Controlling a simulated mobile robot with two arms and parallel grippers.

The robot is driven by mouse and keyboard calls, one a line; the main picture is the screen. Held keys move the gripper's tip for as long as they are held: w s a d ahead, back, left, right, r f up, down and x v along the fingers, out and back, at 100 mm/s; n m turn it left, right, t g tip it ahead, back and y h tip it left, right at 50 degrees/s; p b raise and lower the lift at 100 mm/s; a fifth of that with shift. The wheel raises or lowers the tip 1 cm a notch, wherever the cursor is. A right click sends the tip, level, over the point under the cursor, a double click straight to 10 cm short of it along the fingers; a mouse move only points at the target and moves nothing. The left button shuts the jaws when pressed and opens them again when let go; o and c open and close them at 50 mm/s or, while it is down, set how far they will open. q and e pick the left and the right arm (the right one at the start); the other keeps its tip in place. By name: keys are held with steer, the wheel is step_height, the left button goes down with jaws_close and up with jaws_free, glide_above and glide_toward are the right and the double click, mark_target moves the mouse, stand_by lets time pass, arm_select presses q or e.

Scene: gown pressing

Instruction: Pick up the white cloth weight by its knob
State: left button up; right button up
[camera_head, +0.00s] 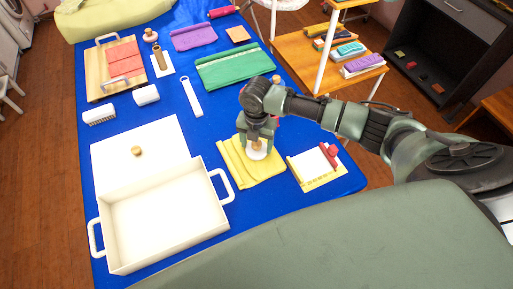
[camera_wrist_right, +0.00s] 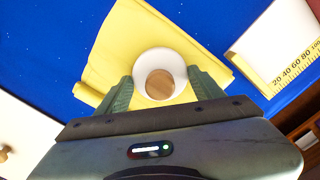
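The white cloth weight (camera_head: 257,154) is a round white disc with a wooden knob, standing on the folded yellow cloth (camera_head: 238,174). In the right wrist view the weight (camera_wrist_right: 177,57) and its round brown knob (camera_wrist_right: 160,85) show from above. My right gripper (camera_head: 257,147) is pointing down over the weight. In the right wrist view its two fingers (camera_wrist_right: 160,92) are apart, one on each side of the knob, with gaps between knob and fingers. Whether the fingertips touch the weight's disc I cannot tell. My left gripper is not in view.
A white open box (camera_head: 165,226) with handles and a knobbed lid (camera_head: 115,158) stands left. A card with a ruler strip (camera_head: 313,181) lies right of the yellow cloth. Green (camera_head: 232,70) and purple (camera_head: 192,38) cloths lie farther back on the blue table cover (camera_head: 210,132).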

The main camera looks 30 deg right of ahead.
steer(key=c, duration=1)
steer(key=shift+r, duration=0.1)
jaws_close()
steer(key=shift+w, duration=0.1)
